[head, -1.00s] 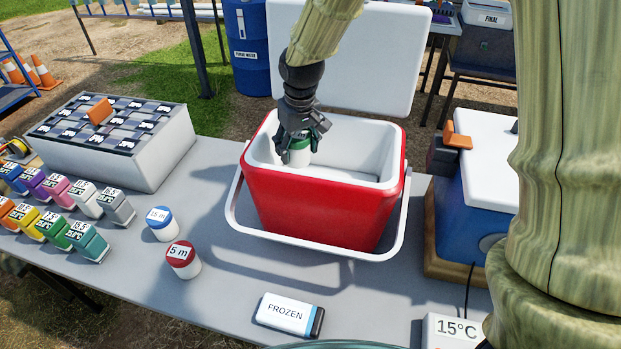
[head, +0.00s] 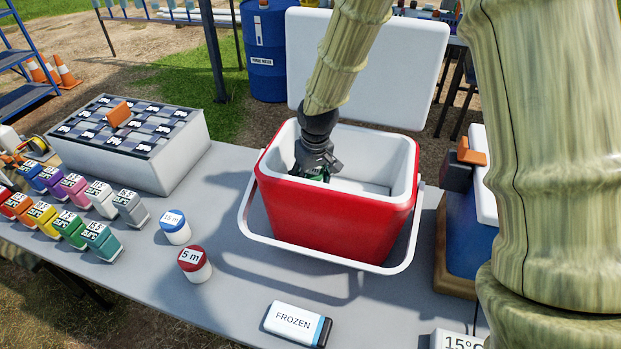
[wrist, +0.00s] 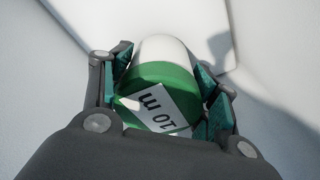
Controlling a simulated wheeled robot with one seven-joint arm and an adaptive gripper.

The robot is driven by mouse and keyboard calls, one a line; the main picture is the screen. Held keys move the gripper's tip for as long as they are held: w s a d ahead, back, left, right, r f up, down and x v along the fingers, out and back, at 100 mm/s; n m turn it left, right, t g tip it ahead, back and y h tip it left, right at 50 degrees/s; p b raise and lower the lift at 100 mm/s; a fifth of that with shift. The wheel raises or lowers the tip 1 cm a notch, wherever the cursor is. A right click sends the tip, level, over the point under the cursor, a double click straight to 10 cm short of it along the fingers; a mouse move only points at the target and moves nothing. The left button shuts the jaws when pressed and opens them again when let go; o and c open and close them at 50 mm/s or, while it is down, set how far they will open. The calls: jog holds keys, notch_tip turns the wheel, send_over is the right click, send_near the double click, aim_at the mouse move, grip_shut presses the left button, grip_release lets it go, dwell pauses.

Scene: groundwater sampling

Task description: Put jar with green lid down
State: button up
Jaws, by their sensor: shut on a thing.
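The jar with the green lid (wrist: 165,88) shows in the wrist view, its lid labelled "10 m" and its white body beyond. My gripper (wrist: 163,95) is shut on it, with a teal pad on each side of the lid. In the head view my gripper (head: 313,172) reaches down inside the open red cooler (head: 335,222), near its left side. I cannot tell whether the jar touches the cooler floor.
The cooler's white interior is otherwise clear to the right. A blue-lidded jar (head: 174,228), a red-lidded "5 m" jar (head: 195,265) and a "FROZEN" pack (head: 297,324) lie on the grey table (head: 225,310). The cooler's white handle (head: 330,262) hangs around its front.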

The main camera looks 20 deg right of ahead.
jog(key=shift+f, duration=0.1)
jog(key=o, duration=1.2)
jog(key=shift+o, duration=0.2)
jog(key=r, duration=0.4)
jog(key=s+r, duration=0.1)
jog(key=r, duration=0.3)
jog(key=r+b, duration=0.1)
jog(key=r, duration=0.3)
jog(key=shift+s+d, duration=0.15)
jog(key=shift+s, duration=0.2)
jog(key=shift+r, duration=0.1)
